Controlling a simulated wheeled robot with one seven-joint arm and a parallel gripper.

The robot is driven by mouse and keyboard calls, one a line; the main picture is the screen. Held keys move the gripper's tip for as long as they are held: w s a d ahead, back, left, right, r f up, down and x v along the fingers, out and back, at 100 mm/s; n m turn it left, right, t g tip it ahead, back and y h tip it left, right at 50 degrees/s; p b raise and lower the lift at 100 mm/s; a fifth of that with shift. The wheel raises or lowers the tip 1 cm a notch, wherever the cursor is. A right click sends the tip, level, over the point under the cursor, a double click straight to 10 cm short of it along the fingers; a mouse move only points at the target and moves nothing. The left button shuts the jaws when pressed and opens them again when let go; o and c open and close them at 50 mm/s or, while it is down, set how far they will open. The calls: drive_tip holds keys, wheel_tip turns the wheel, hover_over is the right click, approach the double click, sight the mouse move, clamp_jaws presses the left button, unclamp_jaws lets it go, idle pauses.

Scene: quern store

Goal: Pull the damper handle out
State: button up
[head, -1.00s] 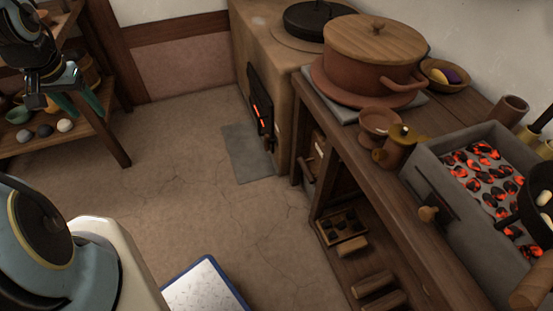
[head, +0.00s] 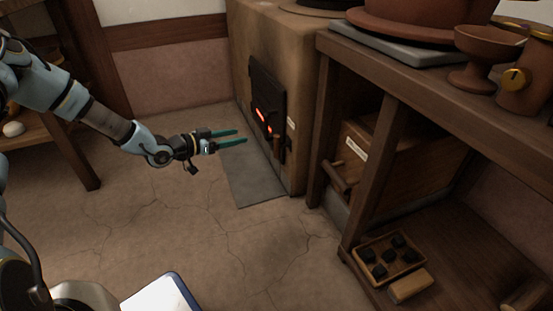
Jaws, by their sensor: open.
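My gripper (head: 242,136) is in the middle of the head view, its two teal fingers open, slightly apart and empty. They point right toward the clay stove (head: 214,62). The stove has a dark iron door (head: 265,98) with a red glow in its slots. A short wooden handle (head: 277,149) shows at the door's lower right, to the right of the fingertips and apart from them. Another wooden handle (head: 338,180) is on the front of a labelled wooden box under the bench. No readable label marks either one as the damper handle.
A grey slab (head: 255,185) lies on the floor before the stove. The wooden bench (head: 430,85) stands on the right, holding a brown pot (head: 420,25) and cups. A tray of dark lumps (head: 388,258) sits on its lower shelf.

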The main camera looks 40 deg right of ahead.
sight(275, 139)
drive_tip(key=s+d+f+b, duration=0.1)
drive_tip(key=d+b, duration=0.1)
drive_tip(key=d, duration=0.2)
drive_tip(key=s+d+f+g+h+b, duration=0.1)
drive_tip(key=s+d+f+b, duration=0.1)
drive_tip(key=d+b, duration=0.1)
drive_tip(key=s+d+f+m+h+b, duration=0.1)
drive_tip(key=s+d+b, duration=0.1)
drive_tip(key=d, duration=0.3)
drive_tip(key=shift+d+f+g, duration=0.2)
drive_tip(key=shift+d+g, duration=0.05)
drive_tip(key=shift+g, duration=0.15)
drive_tip(key=shift+d+r+b, duration=0.15)
drive_tip(key=shift+d+b, duration=0.15)
drive_tip(key=shift+d, duration=0.15)
clamp_jaws()
idle(0.6)
